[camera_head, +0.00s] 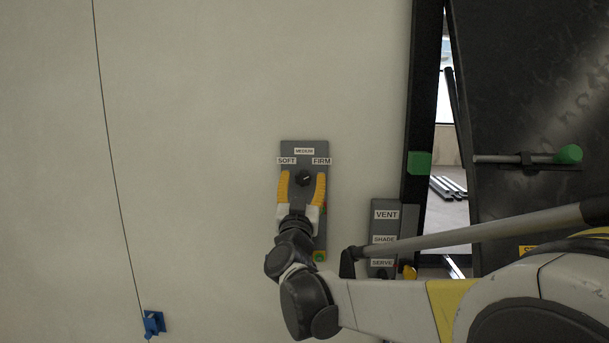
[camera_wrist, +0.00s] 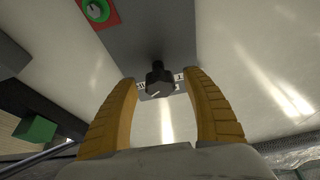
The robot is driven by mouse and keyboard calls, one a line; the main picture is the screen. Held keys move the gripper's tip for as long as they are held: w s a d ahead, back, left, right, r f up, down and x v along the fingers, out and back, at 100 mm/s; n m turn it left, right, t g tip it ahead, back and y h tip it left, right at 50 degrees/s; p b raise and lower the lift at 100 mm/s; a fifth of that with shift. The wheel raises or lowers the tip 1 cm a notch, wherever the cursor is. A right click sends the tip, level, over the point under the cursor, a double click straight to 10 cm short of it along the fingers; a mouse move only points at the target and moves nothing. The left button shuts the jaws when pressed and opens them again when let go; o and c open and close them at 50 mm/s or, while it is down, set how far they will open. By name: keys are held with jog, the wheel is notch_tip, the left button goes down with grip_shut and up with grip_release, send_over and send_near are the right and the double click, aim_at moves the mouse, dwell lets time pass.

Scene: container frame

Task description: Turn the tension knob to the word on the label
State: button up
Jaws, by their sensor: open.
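The black tension knob (camera_head: 303,178) sits on a grey wall panel (camera_head: 304,146) under the labels SOFT (camera_head: 287,161), MEDIUM (camera_head: 304,151) and FIRM (camera_head: 321,161). In the wrist view the knob (camera_wrist: 159,79) shows a pale pointer mark on its face. I cannot tell for sure which word it points to. My gripper (camera_head: 303,175) has yellow fingers, open, one on each side of the knob with gaps between. In the wrist view my gripper (camera_wrist: 165,76) also stands open around the knob, not visibly touching it.
A green knob on a red plate (camera_wrist: 98,10) is on the same panel. A second panel with VENT, SHADE and SERVE labels (camera_head: 385,215) is to the right. A dark door with a green-tipped handle (camera_head: 567,155) stands further right. A blue clip (camera_head: 153,323) hangs at lower left.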

jog(key=shift+w, duration=0.3)
jog(key=shift+s, duration=0.1)
jog(key=c, duration=1.2)
jog(key=shift+m, duration=0.3)
jog(key=m+h+b, duration=0.2)
jog(key=m, duration=0.1)
jog(key=shift+m+g+h, duration=0.3)
jog(key=shift+m, duration=0.1)
jog(key=m+h+b, duration=0.1)
jog(key=m, duration=0.2)
jog(key=shift+m+g, duration=0.3)
jog(key=shift+m, duration=0.1)
jog(key=m+g+h, duration=0.1)
jog(key=m, duration=0.2)
jog(key=m+g+h, duration=0.1)
jog(key=m, duration=0.3)
jog(key=shift+r+h+b, duration=0.1)
jog(key=shift+h+b, duration=0.2)
jog(key=shift+h, duration=0.1)
jog(key=shift+m+g, duration=0.3)
jog(key=shift+m, duration=0.1)
